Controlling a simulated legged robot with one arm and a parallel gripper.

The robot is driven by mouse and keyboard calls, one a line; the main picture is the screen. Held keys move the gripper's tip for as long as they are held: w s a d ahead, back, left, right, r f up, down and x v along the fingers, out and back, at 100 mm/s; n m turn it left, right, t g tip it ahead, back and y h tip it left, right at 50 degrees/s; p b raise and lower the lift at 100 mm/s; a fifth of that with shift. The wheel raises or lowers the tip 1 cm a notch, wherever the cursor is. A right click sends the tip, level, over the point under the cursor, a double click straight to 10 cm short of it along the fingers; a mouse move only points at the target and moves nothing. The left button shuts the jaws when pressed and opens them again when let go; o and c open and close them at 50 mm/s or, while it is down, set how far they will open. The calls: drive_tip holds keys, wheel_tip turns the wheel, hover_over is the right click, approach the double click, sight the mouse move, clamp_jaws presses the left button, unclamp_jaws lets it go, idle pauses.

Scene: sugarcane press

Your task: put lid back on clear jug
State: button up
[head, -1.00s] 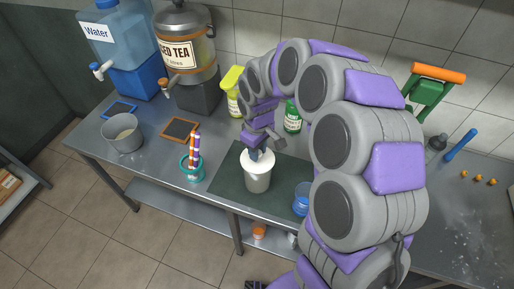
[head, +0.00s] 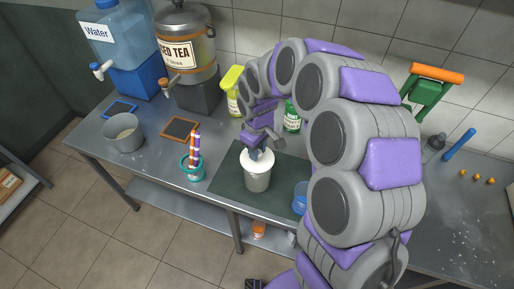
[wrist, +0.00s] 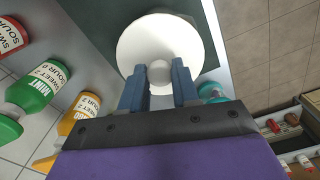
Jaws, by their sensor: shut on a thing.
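The clear jug (head: 257,181) stands upright on a dark mat (head: 226,190) on the steel table. The white lid (head: 246,160) is at the jug's mouth, below my gripper (head: 256,152). In the wrist view the round lid (wrist: 135,45) has a pale knob, and my gripper (wrist: 159,82) has its two blue fingers on either side of it, shut on the knob. The lid hides the jug's rim in the wrist view, and I cannot tell whether the lid is fully seated.
A blue cup (head: 300,197) stands right of the jug, near my arm. A teal holder with striped straws (head: 193,170) stands to the left. A grey pot (head: 124,133) is far left.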

idle(0.3)
drive_tip(key=o, duration=1.6)
drive_tip(key=shift+r+p, duration=2.05)
drive_tip(key=shift+r, duration=1.45)
drive_tip(key=shift+c, duration=0.4)
clamp_jaws()
drive_tip(key=shift+f, duration=0.25)
drive_tip(key=shift+f, duration=0.35)
